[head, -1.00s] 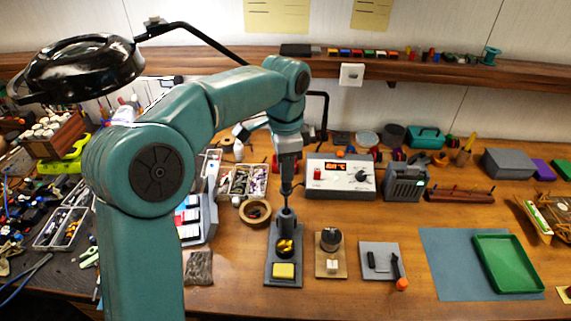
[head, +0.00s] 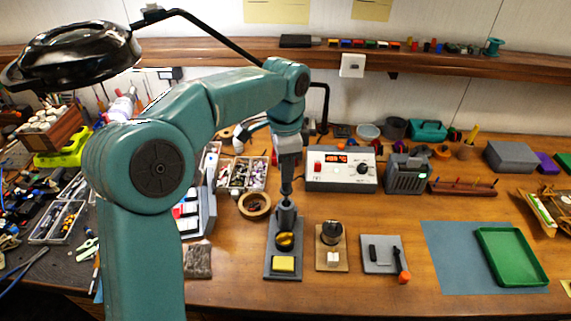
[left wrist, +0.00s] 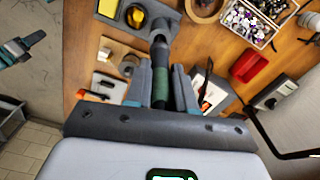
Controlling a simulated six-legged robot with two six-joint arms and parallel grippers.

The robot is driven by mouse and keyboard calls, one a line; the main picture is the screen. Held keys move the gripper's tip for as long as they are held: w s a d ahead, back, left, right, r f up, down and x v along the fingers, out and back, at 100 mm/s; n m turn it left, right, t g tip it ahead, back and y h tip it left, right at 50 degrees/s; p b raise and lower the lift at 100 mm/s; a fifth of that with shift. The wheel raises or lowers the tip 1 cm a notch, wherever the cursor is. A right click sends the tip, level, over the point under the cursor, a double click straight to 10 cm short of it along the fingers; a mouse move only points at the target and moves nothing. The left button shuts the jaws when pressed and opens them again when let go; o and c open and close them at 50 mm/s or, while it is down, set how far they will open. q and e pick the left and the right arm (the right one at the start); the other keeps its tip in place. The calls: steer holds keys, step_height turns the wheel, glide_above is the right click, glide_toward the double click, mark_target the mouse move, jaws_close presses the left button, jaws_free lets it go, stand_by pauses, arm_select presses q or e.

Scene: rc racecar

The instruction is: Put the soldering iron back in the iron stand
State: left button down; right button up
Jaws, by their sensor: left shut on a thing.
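My left gripper (head: 287,176) is shut on the soldering iron and holds it upright above the iron stand. In the left wrist view the iron's green and dark handle (left wrist: 160,88) sits between the two fingers. The iron stand (head: 270,268) is a dark grey base with a yellow sponge, a brass-coloured tip cleaner and a grey holder (head: 287,214) at its back. The iron's lower end lines up with the holder and meets its mouth; how deep it sits is hidden. The stand also shows at the top of the left wrist view (left wrist: 112,8). My right gripper is not seen.
Right of the stand are a small wooden base with a dark round part (head: 331,236) and a grey plate (head: 382,254). Behind are a wooden ring (head: 255,206) and a soldering station (head: 341,173). A green tray (head: 512,257) lies far right on a blue mat.

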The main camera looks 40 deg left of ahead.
arm_select(q)
steer(key=shift+f+b, duration=1.4)
steer(key=shift+f, duration=0.8)
steer(key=shift+c, duration=2.4)
jaws_free()
steer(key=shift+r, duration=0.15)
step_height(320, 180, up, 9)
steer(key=p, duration=0.8)
steer(key=shift+p, duration=0.3)
